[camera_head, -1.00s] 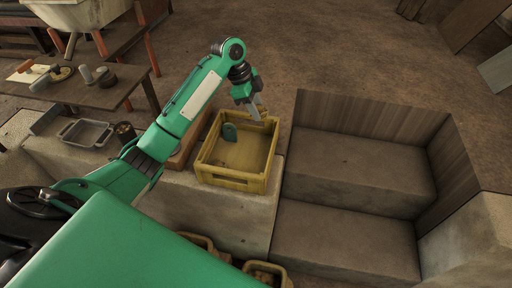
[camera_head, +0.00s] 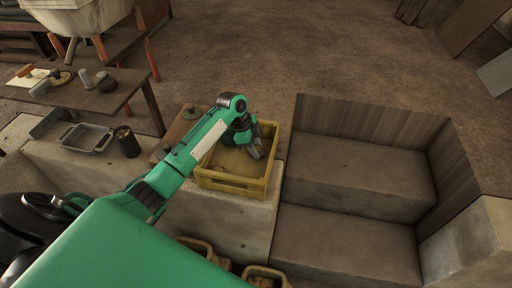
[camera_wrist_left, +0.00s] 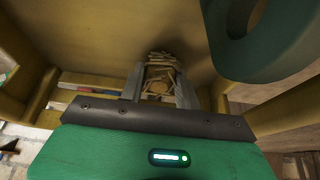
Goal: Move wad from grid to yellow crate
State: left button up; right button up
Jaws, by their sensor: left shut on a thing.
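The yellow crate (camera_head: 232,183) stands on a stone ledge, below and around my left gripper in the head view. My left gripper (camera_head: 258,152) points down within the crate's outline, near its right wall. In the left wrist view the jaws (camera_wrist_left: 160,88) are shut on a pale, straw-like wad (camera_wrist_left: 161,72). The crate's yellow inside (camera_wrist_left: 110,30) fills the background there. A green ring-shaped part (camera_wrist_left: 268,28) lies close at the upper right. My arm hides part of the crate in the head view. I cannot pick out the grid for certain. My right gripper is out of view.
A grey tray (camera_head: 86,136) and a dark cup (camera_head: 127,143) stand on the ledge to the left. A wooden table (camera_head: 90,98) with small items is behind them. Broad stone steps (camera_head: 350,165) lie right of the crate. More yellow bins (camera_head: 262,277) sit below the ledge.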

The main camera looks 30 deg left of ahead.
pick_arm(q)
jog(key=o, duration=0.9)
jog(key=shift+f, duration=0.1)
jog(key=shift+o, duration=0.2)
jog(key=v, duration=1.2)
